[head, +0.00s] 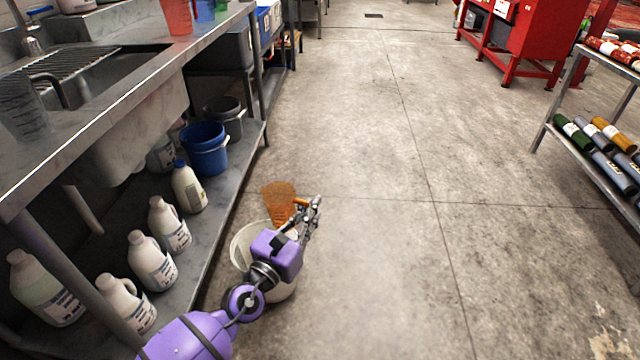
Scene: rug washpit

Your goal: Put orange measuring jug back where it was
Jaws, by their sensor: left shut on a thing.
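The orange measuring jug (275,199) is see-through and shows just beyond my left gripper (307,211). My left gripper is shut on the jug at its right side, near an orange handle-like part. The fingers partly hide the jug's lower right. The jug appears above or just behind the rim of a pale bucket (241,246) on the floor; I cannot tell its exact height. My left forearm hides much of the bucket. My right gripper is not in view.
A steel sink counter (120,88) runs along the left, with a red jug (178,16) and a blue one on it. Its lower shelf holds white bottles (152,262) and a blue bucket (205,148). A rack of rolls (590,150) stands right. The middle floor is clear.

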